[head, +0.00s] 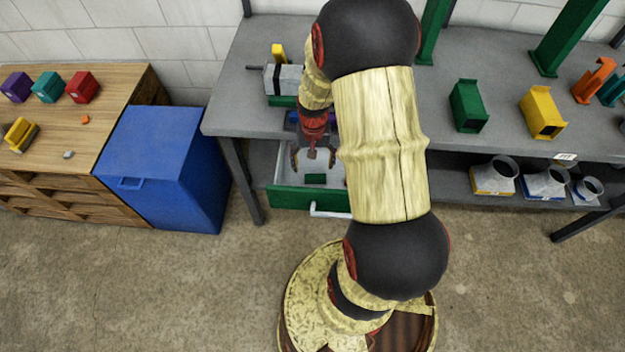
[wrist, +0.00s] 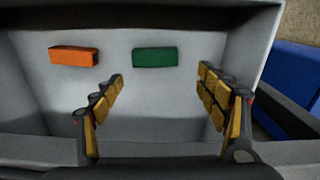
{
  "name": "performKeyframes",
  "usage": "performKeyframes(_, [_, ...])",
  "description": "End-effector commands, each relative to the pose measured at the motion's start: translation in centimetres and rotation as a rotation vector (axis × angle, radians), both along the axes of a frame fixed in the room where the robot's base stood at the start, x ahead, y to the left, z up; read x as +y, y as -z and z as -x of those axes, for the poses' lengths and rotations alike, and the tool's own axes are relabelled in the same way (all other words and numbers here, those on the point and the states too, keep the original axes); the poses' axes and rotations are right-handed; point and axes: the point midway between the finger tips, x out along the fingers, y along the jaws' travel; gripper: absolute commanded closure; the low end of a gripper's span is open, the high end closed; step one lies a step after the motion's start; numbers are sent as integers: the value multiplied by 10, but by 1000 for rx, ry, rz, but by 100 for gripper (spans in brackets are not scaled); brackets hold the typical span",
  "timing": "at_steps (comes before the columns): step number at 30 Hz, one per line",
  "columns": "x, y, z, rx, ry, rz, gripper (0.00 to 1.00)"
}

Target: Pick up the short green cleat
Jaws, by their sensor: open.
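The short green cleat (wrist: 155,57) lies on the floor of the open drawer, and in the head view it shows as a small dark green block (head: 316,179). An orange block (wrist: 73,56) lies to its left in the wrist view, apart from it. My gripper (wrist: 160,82) is open and empty. In the wrist view the cleat lies beyond the fingertips, between their lines, and nothing touches it. In the head view my gripper (head: 312,160) is above the drawer. My arm hides part of the drawer's right side.
The drawer (head: 290,197) has a green front, a pale handle (head: 329,210) and grey walls around the cleat. The grey workbench (head: 235,112) stands over it. A blue bin (head: 150,165) stands to the left. The drawer floor around the cleat is mostly clear.

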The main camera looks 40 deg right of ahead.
Motion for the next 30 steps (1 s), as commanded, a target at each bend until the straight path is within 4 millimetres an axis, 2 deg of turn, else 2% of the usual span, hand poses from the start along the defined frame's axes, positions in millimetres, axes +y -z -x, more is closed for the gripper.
performKeyframes(9, [0,42,9,1,0,-1,26])
performKeyframes(12, [-1,49,8,1,0,-1,26])
performKeyframes(19, [-1,48,8,0,0,0,26])
performKeyframes(30, [-1,48,8,0,-1,0,47])
